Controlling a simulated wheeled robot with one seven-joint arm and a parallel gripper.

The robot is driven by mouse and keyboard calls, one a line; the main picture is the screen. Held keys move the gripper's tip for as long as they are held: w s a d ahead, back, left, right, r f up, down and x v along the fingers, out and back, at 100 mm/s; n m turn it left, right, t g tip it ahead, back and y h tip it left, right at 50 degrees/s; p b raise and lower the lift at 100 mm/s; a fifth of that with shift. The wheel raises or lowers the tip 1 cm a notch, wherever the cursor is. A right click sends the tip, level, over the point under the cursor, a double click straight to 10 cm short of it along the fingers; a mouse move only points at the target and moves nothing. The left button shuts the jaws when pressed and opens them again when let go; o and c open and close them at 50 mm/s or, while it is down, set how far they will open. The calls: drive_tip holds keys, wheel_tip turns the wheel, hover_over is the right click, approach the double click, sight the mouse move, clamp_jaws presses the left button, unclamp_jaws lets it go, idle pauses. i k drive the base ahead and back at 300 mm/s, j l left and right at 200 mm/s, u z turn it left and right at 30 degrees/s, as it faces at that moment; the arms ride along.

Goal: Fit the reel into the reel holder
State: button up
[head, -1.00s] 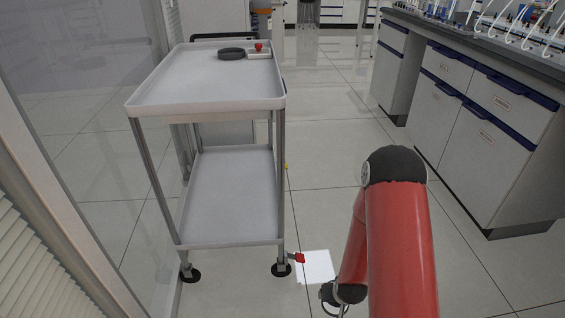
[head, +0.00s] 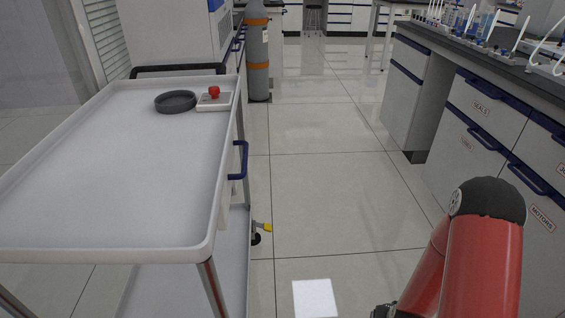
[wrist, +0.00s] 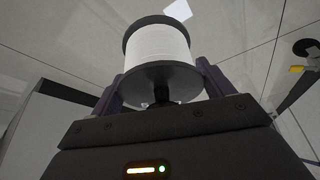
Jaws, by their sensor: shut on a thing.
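The reel (wrist: 158,45), a white spool with dark flanges, stands between the fingers of my gripper (wrist: 160,84) in the wrist view. The gripper is shut on it, around its lower end. In the head view the reel and gripper are out of sight; only my red arm shows at the lower right. On the far end of the cart top lie a round, dark grey, shallow dish (head: 176,102) and, touching or very close to its right, a small white block with a red knob (head: 214,92). I cannot tell which of them, if either, is the reel holder.
The white cart (head: 120,165) fills the left, its raised rim close to me; most of its top is bare. A blue handle (head: 239,160) juts from its right side. Drawer cabinets (head: 480,130) line the right. A gas cylinder (head: 257,50) stands beyond.

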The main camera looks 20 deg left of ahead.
sight(176, 101)
drive_tip(key=i+u, duration=0.1)
drive_tip(key=i, duration=0.9)
drive_tip(key=i+l+u, duration=0.1)
drive_tip(key=i, duration=0.9)
drive_tip(key=i+l+u, duration=0.15)
drive_tip(key=u, duration=1.85)
